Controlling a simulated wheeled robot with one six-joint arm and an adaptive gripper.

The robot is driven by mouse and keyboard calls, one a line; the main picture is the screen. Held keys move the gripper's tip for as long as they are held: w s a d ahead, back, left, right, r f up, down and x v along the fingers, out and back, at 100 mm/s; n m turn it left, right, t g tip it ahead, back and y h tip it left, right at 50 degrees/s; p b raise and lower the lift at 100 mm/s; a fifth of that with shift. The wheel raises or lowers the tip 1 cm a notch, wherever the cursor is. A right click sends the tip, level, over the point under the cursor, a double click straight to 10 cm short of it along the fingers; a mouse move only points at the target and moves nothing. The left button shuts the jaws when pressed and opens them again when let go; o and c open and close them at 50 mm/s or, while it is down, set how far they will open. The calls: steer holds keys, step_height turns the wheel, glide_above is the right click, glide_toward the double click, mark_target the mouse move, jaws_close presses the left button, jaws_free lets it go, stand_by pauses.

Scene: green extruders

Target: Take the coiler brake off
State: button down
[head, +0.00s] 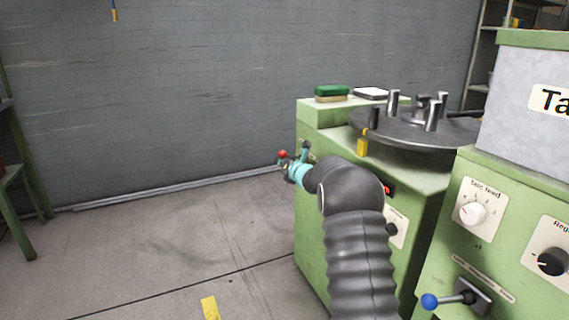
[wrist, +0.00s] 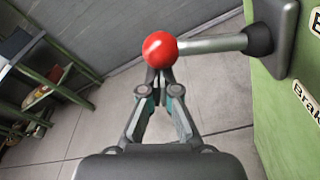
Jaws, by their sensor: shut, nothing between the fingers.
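The coiler brake lever has a red ball knob (wrist: 160,49) on a grey metal rod (wrist: 212,44). The rod runs nearly level in the wrist view, from a dark pivot on a plate at the right. The red knob also shows in the head view (head: 282,154), at the left side of the green coiler (head: 340,230). My gripper (wrist: 160,84) has its fingers closed together with nothing between them. Its tips are right by the knob and partly hidden behind it; I cannot tell whether they touch. In the head view my gripper (head: 288,166) is small beside the knob.
A round dark turntable (head: 415,130) with upright pegs sits on the coiler. A green-topped sponge or brush (head: 331,93) lies behind it. A talc machine (head: 510,220) with a blue-knobbed lever (head: 430,301) stands at right. The floor at left is clear; green shelving (wrist: 45,80) stands beyond.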

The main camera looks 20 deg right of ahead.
step_height(320, 180, down, 4)
steer(key=a+r+b, duration=0.1)
steer(key=a+b, duration=0.1)
steer(key=b, duration=0.2)
steer(key=f+v, duration=0.1)
steer(key=v, duration=0.8)
steer(key=shift+s+r, duration=0.3)
steer(key=shift+r, duration=0.1)
steer(key=shift+d, duration=0.1)
